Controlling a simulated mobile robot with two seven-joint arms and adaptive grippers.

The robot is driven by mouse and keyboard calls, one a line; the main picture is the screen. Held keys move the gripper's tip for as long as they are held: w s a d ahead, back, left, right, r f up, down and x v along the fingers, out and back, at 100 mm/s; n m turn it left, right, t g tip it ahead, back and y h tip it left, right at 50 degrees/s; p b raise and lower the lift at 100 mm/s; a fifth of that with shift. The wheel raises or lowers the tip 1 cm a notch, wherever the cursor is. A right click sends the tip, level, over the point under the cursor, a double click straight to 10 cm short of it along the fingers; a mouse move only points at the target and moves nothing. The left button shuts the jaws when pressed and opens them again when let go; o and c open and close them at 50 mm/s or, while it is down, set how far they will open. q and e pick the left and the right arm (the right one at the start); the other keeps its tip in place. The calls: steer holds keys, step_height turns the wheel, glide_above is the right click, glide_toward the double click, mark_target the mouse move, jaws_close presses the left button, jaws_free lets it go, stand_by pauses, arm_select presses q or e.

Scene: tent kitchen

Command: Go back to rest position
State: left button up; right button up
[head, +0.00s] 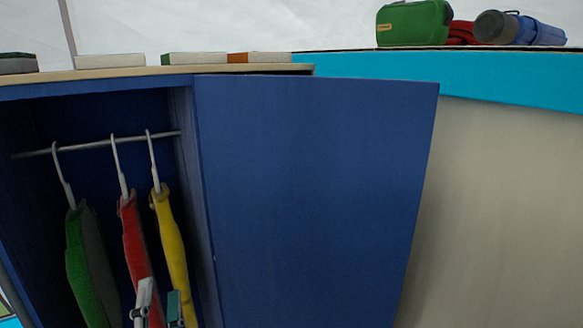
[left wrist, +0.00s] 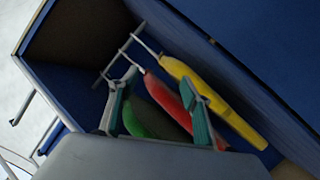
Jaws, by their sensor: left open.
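My left gripper (head: 160,298) shows at the bottom of the head view, in front of the wardrobe's hanging clothes. In the left wrist view my left gripper (left wrist: 157,82) has its two fingers spread apart, with nothing held between them. The red garment and part of the green one show behind and between the fingers. I cannot tell whether a finger touches any cloth. My right gripper is in neither view.
A blue wardrobe (head: 186,130) stands open, its blue door (head: 315,190) swung to the right. Green (head: 85,265), red (head: 135,240) and yellow (head: 172,235) garments hang from its rail (head: 90,146). Small boxes lie on top. A green bag (head: 414,23) and blue bottle (head: 518,28) sit at right.

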arm_select(q)
steer(key=s+d+f+m+g+h, duration=0.2)
steer(key=d+f+m+g+h, duration=0.3)
steer(key=f+m, duration=0.55)
steer(key=s+d+f+m+h, duration=0.2)
steer(key=d+f+m+h, duration=0.3)
steer(key=f+m, duration=0.5)
steer(key=s+a+f+m+g, duration=0.2)
steer(key=s+f+m, duration=0.1)
steer(key=f, duration=0.3)
steer(key=s+a+f+m+g+y, duration=0.1)
steer(key=s+f+m+g, duration=0.1)
steer(key=f, duration=0.4)
steer(key=s+a+f+m+g, duration=0.2)
steer(key=s+f+m, duration=0.2)
steer(key=s+f, duration=0.1)
steer(key=shift+a+f+m+g, duration=0.3)
steer(key=shift+a+f+m, duration=0.05)
steer(key=shift+f, duration=0.1)
steer(key=shift+a, duration=0.1)
